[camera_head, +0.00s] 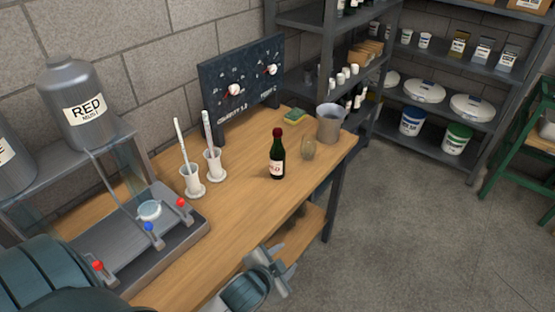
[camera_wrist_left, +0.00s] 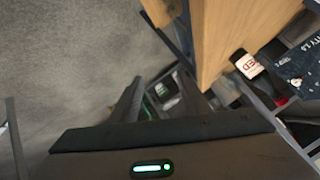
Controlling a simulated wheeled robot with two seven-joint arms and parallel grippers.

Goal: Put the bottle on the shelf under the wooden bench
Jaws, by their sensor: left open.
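A dark green bottle (camera_head: 277,158) with a red cap and a pale label stands upright on the top of the wooden bench (camera_head: 235,215), near its front edge. Its label also shows in the left wrist view (camera_wrist_left: 248,66). The lower wooden shelf (camera_head: 303,232) shows under the bench's right end; the rest of it is hidden by the bench top. My left gripper (camera_head: 273,265) is open and empty, in front of the bench's front edge, nearer to me than the bottle and apart from it. My right gripper is not in view.
A glass (camera_head: 309,148) and a grey metal jug (camera_head: 329,123) stand right of the bottle. Two white holders with tubes (camera_head: 214,164), a dark panel (camera_head: 243,85) and a filler with red and blue knobs (camera_head: 150,235) are on the bench. Open floor (camera_head: 390,230) lies to the right.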

